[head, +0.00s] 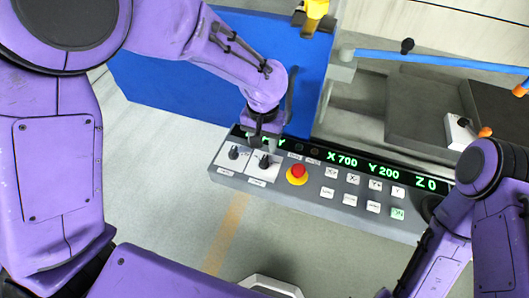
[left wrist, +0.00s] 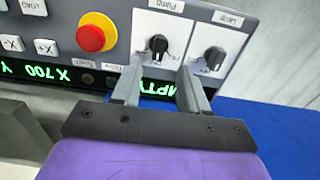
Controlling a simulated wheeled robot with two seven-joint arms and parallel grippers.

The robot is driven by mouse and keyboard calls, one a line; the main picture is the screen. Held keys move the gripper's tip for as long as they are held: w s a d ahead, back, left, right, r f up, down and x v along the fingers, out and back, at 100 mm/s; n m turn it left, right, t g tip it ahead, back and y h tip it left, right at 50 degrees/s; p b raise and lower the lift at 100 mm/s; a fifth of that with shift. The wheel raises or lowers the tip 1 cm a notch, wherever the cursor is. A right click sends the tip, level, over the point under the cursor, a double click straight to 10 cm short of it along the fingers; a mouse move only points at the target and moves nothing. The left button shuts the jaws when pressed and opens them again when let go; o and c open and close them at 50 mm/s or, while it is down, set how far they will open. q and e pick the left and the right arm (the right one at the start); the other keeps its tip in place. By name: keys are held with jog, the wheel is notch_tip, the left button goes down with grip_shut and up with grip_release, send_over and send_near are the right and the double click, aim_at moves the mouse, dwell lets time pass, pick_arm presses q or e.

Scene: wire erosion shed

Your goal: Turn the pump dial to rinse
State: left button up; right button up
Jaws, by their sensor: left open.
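The pump dial (head: 264,161) is a black knob on a white plate, the right one of two dials on the grey control panel. In the left wrist view the pump dial (left wrist: 158,44) sits under the label "Pump", seen upside down. Its position words are too small to read surely. My left gripper (head: 264,143) is over the panel's upper edge, close to the pump dial. In the left wrist view its two grey fingers (left wrist: 160,68) are apart, with the knob just past their tips and nothing between them. My right arm shows at the right; its gripper is out of view.
The lamp dial (left wrist: 214,58) is beside the pump dial. A red stop button (head: 298,171) on a yellow base sits to the pump dial's right, then several white keys. A green-lit display (head: 365,168) runs along the panel's top. A blue panel (head: 225,95) stands behind.

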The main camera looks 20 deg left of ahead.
aim_at(264, 159)
pick_arm(q)
notch_tip(264, 159, down, 6)
jog(key=shift+w+d+f, duration=0.1)
jog(key=shift+d+f, duration=0.05)
jog(key=shift+f, duration=0.35)
jog(key=shift+c, duration=0.3)
grip_shut()
jog(key=shift+r, duration=0.1)
